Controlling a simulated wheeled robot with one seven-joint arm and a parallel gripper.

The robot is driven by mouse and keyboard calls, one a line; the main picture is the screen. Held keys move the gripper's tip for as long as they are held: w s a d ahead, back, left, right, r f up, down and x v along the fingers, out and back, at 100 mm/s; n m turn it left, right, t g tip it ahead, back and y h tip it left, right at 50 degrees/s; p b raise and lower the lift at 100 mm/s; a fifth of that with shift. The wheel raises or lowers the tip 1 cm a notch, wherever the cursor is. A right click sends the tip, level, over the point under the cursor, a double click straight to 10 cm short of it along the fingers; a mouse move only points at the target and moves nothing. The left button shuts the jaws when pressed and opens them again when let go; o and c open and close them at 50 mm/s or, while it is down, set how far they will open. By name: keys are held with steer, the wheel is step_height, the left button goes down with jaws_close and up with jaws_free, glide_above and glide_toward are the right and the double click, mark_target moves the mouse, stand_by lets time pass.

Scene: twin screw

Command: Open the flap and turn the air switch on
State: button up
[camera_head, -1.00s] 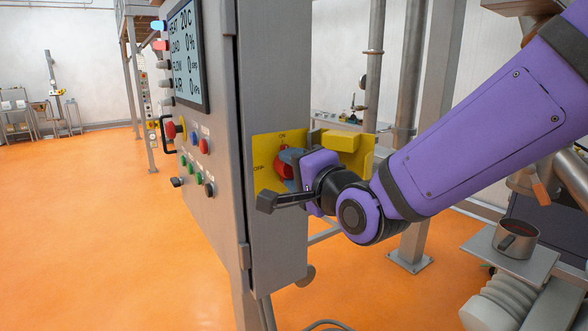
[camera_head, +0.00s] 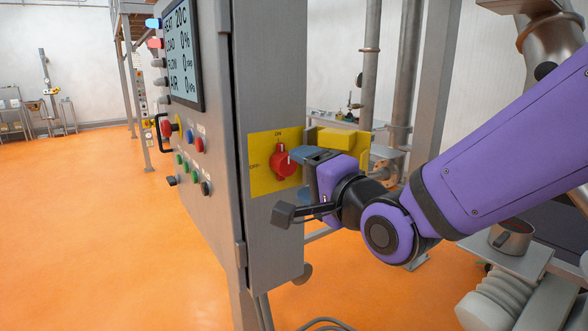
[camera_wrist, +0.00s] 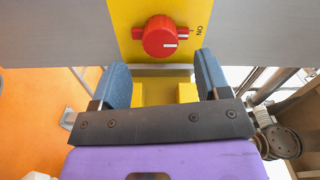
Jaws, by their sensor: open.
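The red air switch knob (camera_head: 283,162) sits on a yellow plate (camera_head: 262,178) on the cabinet's side. In the wrist view the knob (camera_wrist: 161,37) has its white-marked tab toward the "ON" label (camera_wrist: 200,30). The yellow flap (camera_head: 345,139) stands open to the right of the knob. My gripper (camera_head: 298,162) is just in front of the knob. In the wrist view its two blue fingers (camera_wrist: 162,72) are spread with nothing between them, and the knob lies beyond the tips.
The grey cabinet (camera_head: 275,80) carries a display (camera_head: 184,55) whose AIR line reads 0, and several buttons on its front. Pipes (camera_head: 405,90) and a steel post stand behind my arm. A metal cup (camera_head: 511,238) is at the right. The orange floor at left is clear.

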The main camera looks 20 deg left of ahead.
steer(key=v, duration=0.6)
steer(key=w+d+n+h, duration=0.3)
steer(key=d+h, duration=0.6)
steer(key=d, duration=1)
steer(key=s+d+f+n+g+h, duration=0.1)
steer(key=s+d+n+g+h, duration=0.2)
steer(key=s+d, duration=1.1)
steer(key=d+g+h, duration=0.1)
steer(key=d+g, duration=0.2)
steer(key=shift+s+d+f+h, duration=0.15)
steer(key=shift+s+f+h, duration=0.1)
steer(key=shift+h, duration=0.15)
